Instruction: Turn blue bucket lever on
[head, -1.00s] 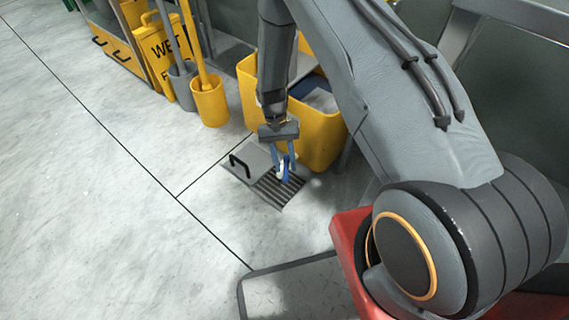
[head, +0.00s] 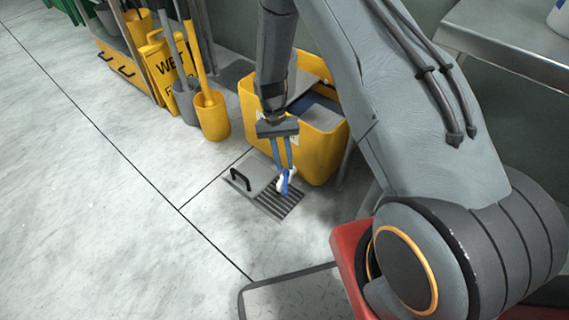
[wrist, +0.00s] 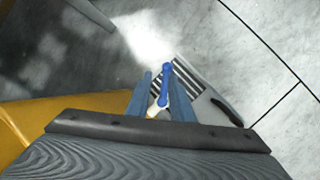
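My gripper (head: 284,172) points down above the floor, over a grated drain (head: 280,204). Its two blue-grey fingers are close about a small bright blue and white object (head: 285,184), which appears held between the tips. In the wrist view my gripper (wrist: 161,78) shows the same blue piece (wrist: 165,84), long and narrow, between the fingers, with a white part lower down. What this object is I cannot tell. No blue bucket or lever on one can be made out in either view.
A yellow bin (head: 322,148) stands right behind my gripper. A yellow wet-floor sign (head: 163,72) and a yellow pot (head: 211,116) stand to its left. A hatch with a black handle (head: 241,180) adjoins the drain. A metal shelf (head: 520,58) is at right. The left floor is clear.

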